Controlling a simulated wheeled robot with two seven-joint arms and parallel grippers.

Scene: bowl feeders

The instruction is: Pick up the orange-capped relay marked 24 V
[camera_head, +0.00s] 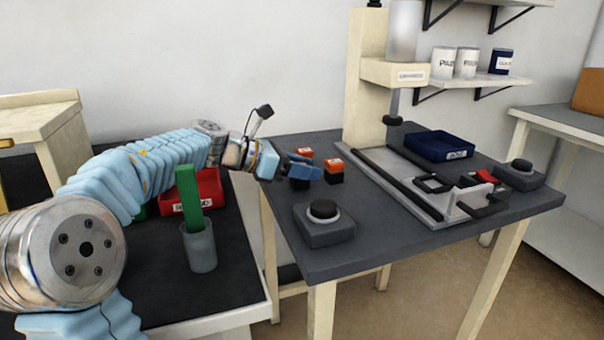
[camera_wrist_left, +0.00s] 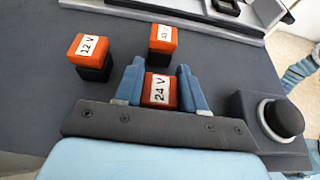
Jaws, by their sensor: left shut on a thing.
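The relay marked 24 V (camera_wrist_left: 158,90) has an orange cap and sits between the two blue fingers of my left gripper (camera_wrist_left: 160,86) in the left wrist view. The left gripper is shut on it. In the head view my left gripper (camera_head: 300,168) is over the left part of the grey table, and its fingers mostly hide the held relay. I cannot tell whether the relay is clear of the table. A relay marked 12 V (camera_wrist_left: 88,58) stands to its left in the wrist view. Another orange-capped relay (camera_wrist_left: 163,38), its label hard to read, stands beyond it. My right gripper is not in view.
A black push-button box (camera_head: 324,226) stands close to the gripper, near the table's front edge. A press fixture with rails (camera_head: 410,183) and a blue bin (camera_head: 440,145) lie to the right. A grey cup (camera_head: 199,248) with a green bar and a red bin (camera_head: 208,189) stand on the left table.

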